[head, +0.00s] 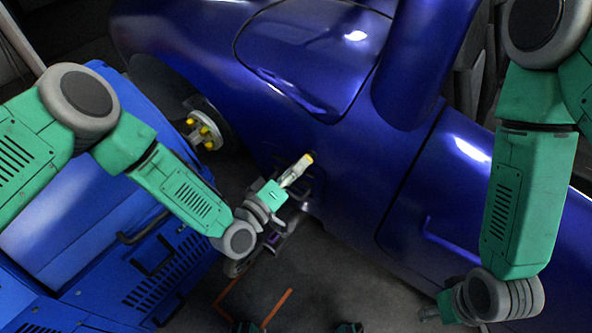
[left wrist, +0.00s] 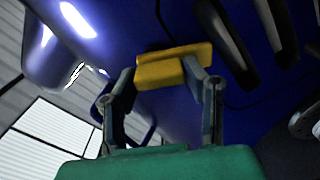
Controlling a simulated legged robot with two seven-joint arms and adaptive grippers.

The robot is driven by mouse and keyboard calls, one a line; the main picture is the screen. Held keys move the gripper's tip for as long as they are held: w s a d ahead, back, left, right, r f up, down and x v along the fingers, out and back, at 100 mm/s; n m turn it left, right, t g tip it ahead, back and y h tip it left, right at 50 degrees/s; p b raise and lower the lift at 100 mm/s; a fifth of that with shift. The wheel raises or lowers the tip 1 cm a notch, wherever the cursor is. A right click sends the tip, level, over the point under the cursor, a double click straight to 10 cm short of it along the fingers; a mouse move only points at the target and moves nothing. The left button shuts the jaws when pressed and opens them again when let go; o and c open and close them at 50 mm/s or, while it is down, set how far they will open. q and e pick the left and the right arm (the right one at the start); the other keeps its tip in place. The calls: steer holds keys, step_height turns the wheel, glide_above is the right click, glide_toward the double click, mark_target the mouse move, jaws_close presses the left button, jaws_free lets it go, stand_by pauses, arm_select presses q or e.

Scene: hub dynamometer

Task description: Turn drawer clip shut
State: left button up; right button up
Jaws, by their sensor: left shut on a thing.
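A small yellow block (left wrist: 172,70), which looks like the clip, sits between the two fingers of my left gripper (left wrist: 165,85) in the left wrist view. The gripper is shut on it. In the head view my left gripper (head: 298,172) reaches to the dark blue body, with the yellow piece (head: 307,158) at its tip. The fingers partly hide the clip, and I cannot tell its exact angle or where it is fixed. My right gripper (head: 430,312) hangs low at the lower right, apart from the clip; its fingers are too small and dark to read.
The dark blue car-like body (head: 330,60) fills the back and right. A hub with yellow studs (head: 205,130) stands left of the clip. A blue cabinet (head: 100,220) with black handles and vents is at the left. Grey floor with orange lines (head: 278,307) lies below.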

arm_select(q)
steer(key=n+b, duration=0.1)
steer(key=n, duration=0.3)
steer(key=n+b, duration=0.1)
steer(key=shift+s+f+n+b, duration=0.1)
steer(key=shift+f+n+b, duration=0.2)
steer(key=shift+n+b, duration=0.1)
stand_by(0.4)
steer(key=o, duration=1.1)
steer(key=shift+o, duration=0.2)
steer(key=v, duration=1.2)
